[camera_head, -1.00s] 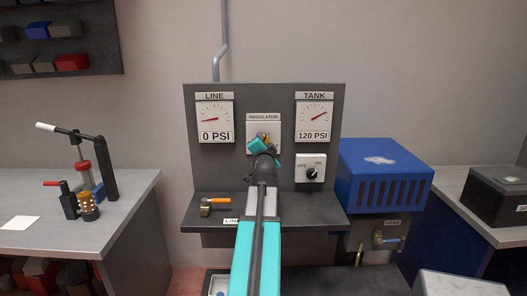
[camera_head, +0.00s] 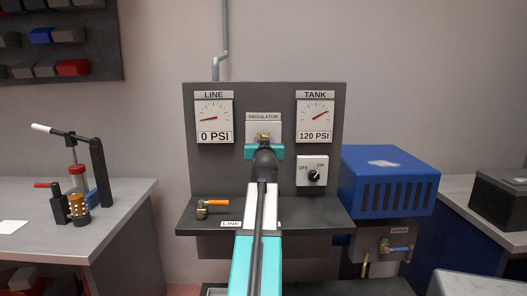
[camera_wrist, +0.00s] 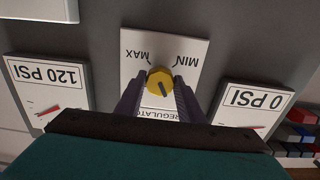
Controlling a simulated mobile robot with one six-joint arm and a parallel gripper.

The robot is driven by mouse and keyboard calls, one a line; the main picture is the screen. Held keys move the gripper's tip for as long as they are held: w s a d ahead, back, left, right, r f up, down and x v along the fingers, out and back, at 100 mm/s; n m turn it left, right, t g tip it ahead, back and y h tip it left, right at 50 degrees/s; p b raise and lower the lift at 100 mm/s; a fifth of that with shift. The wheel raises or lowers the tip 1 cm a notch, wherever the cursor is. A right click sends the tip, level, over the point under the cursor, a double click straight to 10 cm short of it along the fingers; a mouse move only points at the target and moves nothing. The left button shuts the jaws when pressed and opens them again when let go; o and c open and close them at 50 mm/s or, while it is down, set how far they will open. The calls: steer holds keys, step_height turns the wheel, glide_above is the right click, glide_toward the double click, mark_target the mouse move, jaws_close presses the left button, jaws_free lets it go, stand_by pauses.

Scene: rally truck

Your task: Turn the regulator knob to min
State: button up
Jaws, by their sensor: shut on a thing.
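The yellow regulator knob (camera_wrist: 160,81) sits on a white plate (camera_wrist: 190,45) marked MIN and MAX. The wrist view is upside down, with MAX at upper left and MIN at upper right of the knob. A dark mark on the knob's face points toward the lower right in that view, away from both words. My gripper (camera_wrist: 159,85) is shut on the knob, one dark finger on each side. In the head view my arm and gripper (camera_head: 264,143) cover most of the knob and the lower plate.
The LINE gauge (camera_head: 213,117) reads 0 PSI and the TANK gauge (camera_head: 315,117) reads 120 PSI. An OFF/ON switch (camera_head: 314,175) is below the TANK gauge. An orange-handled valve (camera_head: 211,204) lies on the panel's shelf (camera_head: 320,212). A blue box (camera_head: 390,180) stands at right.

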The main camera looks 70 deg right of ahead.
steer(key=n+b, duration=0.9)
steer(key=n, duration=1.2)
steer(key=shift+s+b, duration=0.1)
steer(key=shift+b, duration=0.25)
steer(key=o, duration=1.1)
steer(key=shift+c, duration=0.2)
steer(key=shift+a, duration=0.1)
steer(key=v, duration=1.3)
steer(key=shift+s+a+p, duration=0.2)
steer(key=shift+a+p, duration=0.1)
steer(key=shift+p, duration=0.15)
